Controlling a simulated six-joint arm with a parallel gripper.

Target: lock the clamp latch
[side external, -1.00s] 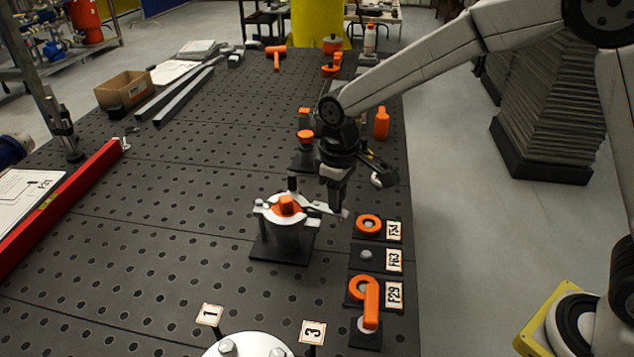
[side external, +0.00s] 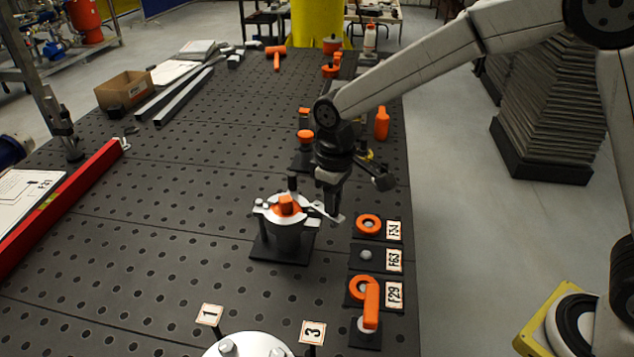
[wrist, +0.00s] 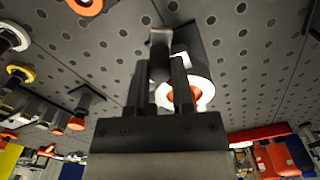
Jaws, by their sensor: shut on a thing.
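The clamp (side external: 270,214) is a pale metal ring with side lugs around the top of a dark grey cylinder on a black base plate. An orange cap (side external: 286,203) stands in its middle. The latch lever (side external: 337,218) sticks out on the clamp's right side. My gripper (side external: 330,204) points down there and is shut on the lever. In the wrist view, a grey bar that looks like the lever (wrist: 160,42) sits between my fingers (wrist: 163,72), and the pale ring (wrist: 203,92) shows partly behind them. The fingers hide part of the lever.
Right of the clamp stand an orange ring (side external: 369,223), a small knob (side external: 366,254) and an orange handle (side external: 371,303), with labels. An orange-topped post (side external: 305,137) stands behind. A pale flange (side external: 247,346) is in front.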

